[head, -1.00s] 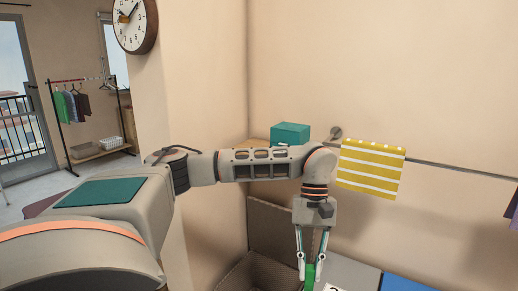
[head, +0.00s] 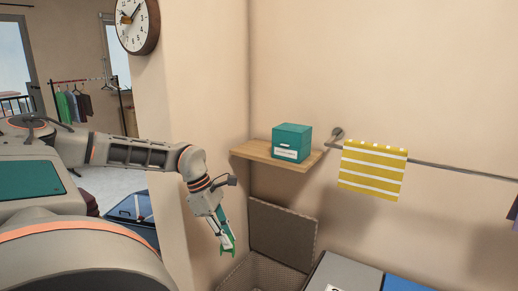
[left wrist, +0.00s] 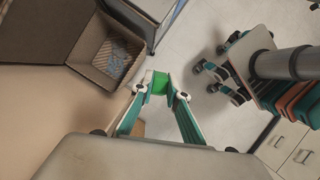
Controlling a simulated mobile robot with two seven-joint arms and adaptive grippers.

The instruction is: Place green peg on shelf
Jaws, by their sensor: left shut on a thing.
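The green peg (left wrist: 159,83) is held between the fingertips of my left gripper (left wrist: 162,93) in the left wrist view. In the head view my left gripper (head: 228,243) points down in front of the wall corner, with the green peg (head: 229,250) at its tips. The wooden shelf (head: 256,151) is fixed in the corner, above and to the right of the gripper. A teal box (head: 291,142) with a white label stands on its right part. The left part of the shelf top is bare. My right gripper is not in view.
A yellow striped towel (head: 372,168) hangs on a wall rail (head: 455,172) right of the shelf. An open woven hamper (head: 283,228) stands below the shelf, beside a grey lid (head: 345,272) and a blue one (head: 405,284). A wall edge stands left of the corner.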

